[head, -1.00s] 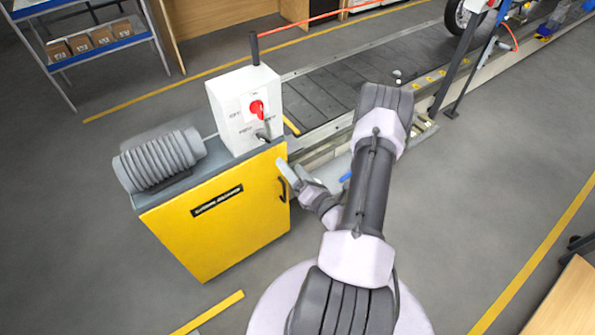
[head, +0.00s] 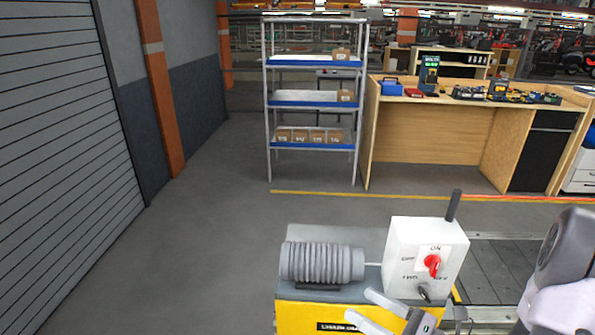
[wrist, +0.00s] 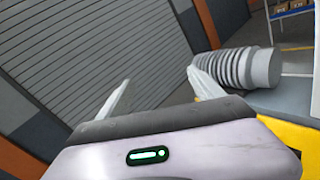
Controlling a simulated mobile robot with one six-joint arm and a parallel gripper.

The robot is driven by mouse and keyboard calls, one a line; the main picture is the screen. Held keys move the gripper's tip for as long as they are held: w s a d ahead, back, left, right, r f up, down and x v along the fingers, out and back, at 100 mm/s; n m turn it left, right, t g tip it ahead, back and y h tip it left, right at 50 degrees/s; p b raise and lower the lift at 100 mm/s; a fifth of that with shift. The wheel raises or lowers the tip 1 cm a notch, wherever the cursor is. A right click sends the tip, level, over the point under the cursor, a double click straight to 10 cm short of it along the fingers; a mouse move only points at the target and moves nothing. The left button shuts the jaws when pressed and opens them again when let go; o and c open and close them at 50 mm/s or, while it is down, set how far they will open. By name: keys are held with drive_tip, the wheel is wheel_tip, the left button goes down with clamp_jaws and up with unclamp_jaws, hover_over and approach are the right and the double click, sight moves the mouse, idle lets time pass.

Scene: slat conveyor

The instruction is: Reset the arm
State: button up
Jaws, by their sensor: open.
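My gripper (head: 366,312) shows at the bottom of the head view, in front of the yellow cabinet (head: 303,318). In the wrist view its two fingers stand wide apart with nothing between them, so my gripper (wrist: 158,90) is open and empty. Part of my arm shows at the right edge of the head view. On the cabinet stand a grey ribbed motor (head: 322,263) and a white control box (head: 405,243) with a red rotary switch (head: 432,265) and a dark upright handle. The motor also shows in the wrist view (wrist: 240,70), just right of my fingers.
The slat conveyor (head: 495,262) runs to the right behind the control box. A shelf rack (head: 268,130) with small boxes and a wooden workbench (head: 425,140) stand at the back. A roller shutter (head: 60,150) lines the left. The floor (head: 200,240) between is clear.

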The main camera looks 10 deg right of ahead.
drive_tip(key=s+a+r+n+g+h, duration=0.45)
drive_tip(key=s+a+n+g, duration=0.95)
drive_tip(key=n, duration=0.4)
wheel_tip(320, 180, up, 7)
drive_tip(key=d+n+t+h, duration=0.2)
drive_tip(key=n+t+h, duration=0.3)
drive_tip(key=n, duration=0.3)
drive_tip(key=shift+s+d+n+t+h, duration=0.3)
drive_tip(key=shift+d+t+h, duration=0.05)
drive_tip(key=shift+t, duration=0.45)
